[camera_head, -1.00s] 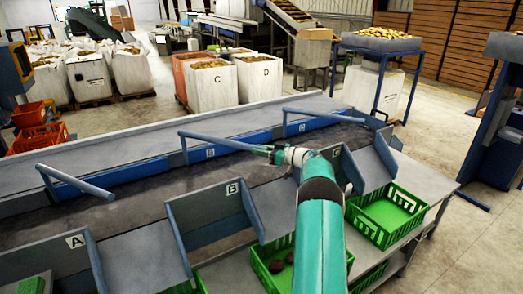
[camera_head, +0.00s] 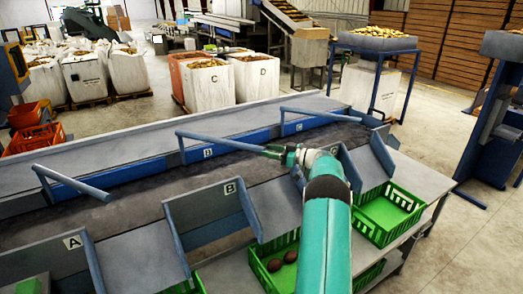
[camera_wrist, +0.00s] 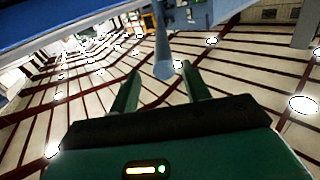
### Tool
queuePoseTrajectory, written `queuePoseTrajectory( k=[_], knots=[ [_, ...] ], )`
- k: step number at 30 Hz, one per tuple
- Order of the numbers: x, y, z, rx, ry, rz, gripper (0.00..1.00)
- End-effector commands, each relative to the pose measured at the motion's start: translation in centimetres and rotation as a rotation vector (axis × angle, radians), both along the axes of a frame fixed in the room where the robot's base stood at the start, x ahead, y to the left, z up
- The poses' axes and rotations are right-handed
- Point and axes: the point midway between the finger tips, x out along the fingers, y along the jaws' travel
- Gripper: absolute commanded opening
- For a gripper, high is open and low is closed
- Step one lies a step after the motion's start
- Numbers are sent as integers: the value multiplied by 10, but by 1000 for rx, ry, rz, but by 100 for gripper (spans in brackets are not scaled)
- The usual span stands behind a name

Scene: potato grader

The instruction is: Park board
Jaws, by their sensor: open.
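Three blue-grey diverter boards stand along the far side of the belt (camera_head: 130,205). The left one (camera_head: 72,181) and the right one (camera_head: 320,115) slant out over the belt. The middle board (camera_head: 220,141), by the blue B plate, also slants over it, its free end towards my gripper (camera_head: 274,151). In the wrist view my gripper (camera_wrist: 160,70) is open, with its two green fingers apart. A blue-grey rod-like end of the board (camera_wrist: 163,62) shows between the fingertips; I cannot tell whether they touch it.
Grey chutes labelled A (camera_head: 73,242) and B (camera_head: 230,189) line the near side. Green crates (camera_head: 388,212) stand below; one (camera_head: 265,270) holds dark potatoes. Large white sacks (camera_head: 257,78) stand behind the line.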

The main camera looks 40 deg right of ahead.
Motion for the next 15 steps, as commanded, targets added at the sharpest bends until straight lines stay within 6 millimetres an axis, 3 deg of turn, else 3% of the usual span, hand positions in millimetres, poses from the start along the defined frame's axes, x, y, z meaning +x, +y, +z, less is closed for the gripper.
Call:
queuePoseTrajectory(
  k=[9,15],
  knots=[
    [-59,-35,1,-2,-1,-5,47],
    [-74,-44,2,-2,-2,-3,47]
  ],
)
